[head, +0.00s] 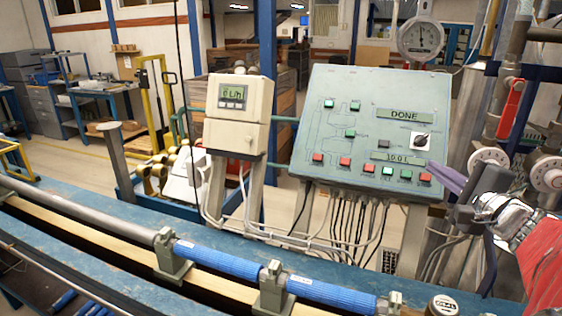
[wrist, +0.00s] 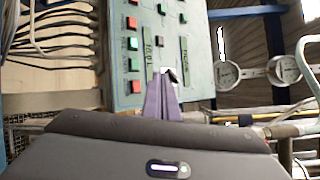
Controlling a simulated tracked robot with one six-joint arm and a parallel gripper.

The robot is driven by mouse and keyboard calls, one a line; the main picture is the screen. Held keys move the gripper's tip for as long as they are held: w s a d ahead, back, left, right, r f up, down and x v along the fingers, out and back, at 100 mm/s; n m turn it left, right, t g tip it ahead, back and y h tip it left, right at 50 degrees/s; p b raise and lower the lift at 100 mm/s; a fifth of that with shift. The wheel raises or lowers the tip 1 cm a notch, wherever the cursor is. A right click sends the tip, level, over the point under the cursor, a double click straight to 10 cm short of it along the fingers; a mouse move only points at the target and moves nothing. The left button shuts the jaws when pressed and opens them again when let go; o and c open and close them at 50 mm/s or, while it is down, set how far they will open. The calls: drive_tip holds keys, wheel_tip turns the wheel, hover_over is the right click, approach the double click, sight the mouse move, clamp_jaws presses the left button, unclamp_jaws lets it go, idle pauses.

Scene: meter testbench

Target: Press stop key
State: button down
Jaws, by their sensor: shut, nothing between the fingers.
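The control panel (head: 330,115) is a tilted grey-green board with two displays, reading "DONE" (head: 404,115) and apparently "100L" (head: 400,157). Its bottom row holds several red and green keys; one greenish key (head: 387,170) looks lit. A red key (head: 425,178) ends the row at the right and shows in the wrist view (wrist: 136,87). No key label is legible, so I cannot tell which is stop. My gripper (head: 432,166) has purple fingers, shut and empty, in front of the panel's lower right. In the wrist view its tips (wrist: 160,76) overlap the rotary knob (wrist: 171,75); contact is unclear.
Pipes with a red-handled valve (head: 511,105) stand close at right. Cables hang below the panel; a blue pipe (head: 220,262) runs in front.

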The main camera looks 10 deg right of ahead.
drive_tip(key=shift+w+d+f, duration=0.55)
drive_tip(key=shift+w+f, duration=0.25)
drive_tip(key=shift+f, duration=0.05)
drive_tip(key=shift+w+d+f, duration=0.5)
drive_tip(key=shift+w+f, duration=0.3)
drive_tip(key=shift+f, duration=0.05)
drive_tip(key=shift+f, duration=0.1)
idle(0.9)
drive_tip(key=shift+w+d+f, duration=0.15)
drive_tip(key=shift+w+d+f, duration=0.2)
idle(1.1)
idle(0.3)
drive_tip(key=shift+s+a+r, duration=0.35)
drive_tip(key=shift+s+r, duration=0.15)
drive_tip(key=shift+r, duration=0.1)
drive_tip(key=shift+s+a+r, duration=0.55)
drive_tip(key=shift+s+r, duration=0.2)
drive_tip(key=shift+r, duration=0.05)
drive_tip(key=shift+s+a+r, duration=0.5)
drive_tip(key=shift+s+r, duration=0.25)
drive_tip(key=shift+r, duration=0.05)
idle(1.4)
